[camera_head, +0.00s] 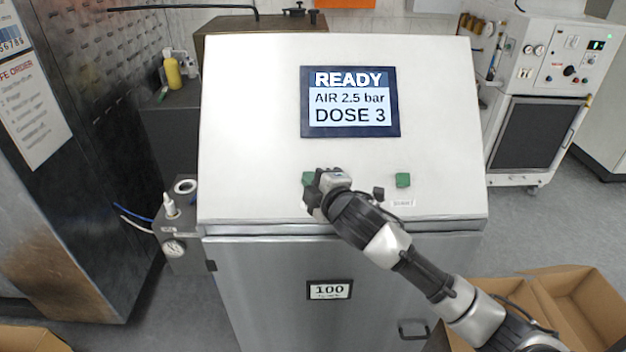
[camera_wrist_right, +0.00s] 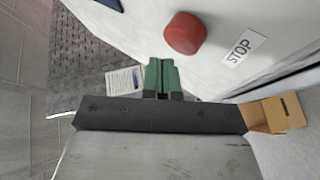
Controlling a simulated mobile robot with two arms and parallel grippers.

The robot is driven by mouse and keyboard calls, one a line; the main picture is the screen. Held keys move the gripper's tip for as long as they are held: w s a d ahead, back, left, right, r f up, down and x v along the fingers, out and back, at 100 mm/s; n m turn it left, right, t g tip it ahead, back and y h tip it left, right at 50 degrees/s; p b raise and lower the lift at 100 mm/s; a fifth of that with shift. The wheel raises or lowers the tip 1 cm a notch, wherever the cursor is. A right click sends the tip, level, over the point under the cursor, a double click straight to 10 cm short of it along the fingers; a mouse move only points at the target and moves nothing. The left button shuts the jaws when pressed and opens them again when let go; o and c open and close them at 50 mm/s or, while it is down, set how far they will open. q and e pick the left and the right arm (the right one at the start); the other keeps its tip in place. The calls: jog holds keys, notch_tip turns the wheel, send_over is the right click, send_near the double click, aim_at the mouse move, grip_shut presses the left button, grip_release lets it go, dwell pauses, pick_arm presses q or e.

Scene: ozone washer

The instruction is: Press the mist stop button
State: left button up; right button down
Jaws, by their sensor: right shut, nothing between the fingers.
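The red round button (camera_wrist_right: 185,33) shows in the right wrist view, with a white label reading STOP (camera_wrist_right: 245,47) beside it on the white panel. In the head view it does not show; my right gripper and wrist cover that part of the panel. My right gripper (camera_head: 311,183) is at the lower middle of the sloping panel. Its green fingers (camera_wrist_right: 161,75) are shut and empty. In the right wrist view they are below and left of the red button, with a visible gap in the picture; the depth between them is unclear. My left gripper is not in view.
A gauge unit (camera_head: 175,248) stands at left. Open cardboard boxes (camera_head: 570,300) lie at lower right.

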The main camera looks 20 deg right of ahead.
jog(key=shift+w+f, duration=0.1)
jog(key=shift+f, duration=0.05)
dwell(0.7)
jog(key=shift+w+d+f, duration=0.1)
jog(key=shift+w+f, duration=0.05)
jog(key=shift+w, duration=0.05)
jog(key=shift+w+d+f, duration=0.1)
jog(key=shift+w+f, duration=0.2)
jog(key=shift+f, duration=0.05)
dwell(0.8)
dwell(0.4)
jog(key=shift+s+r+p, duration=0.6)
jog(key=shift+r+p, duration=0.05)
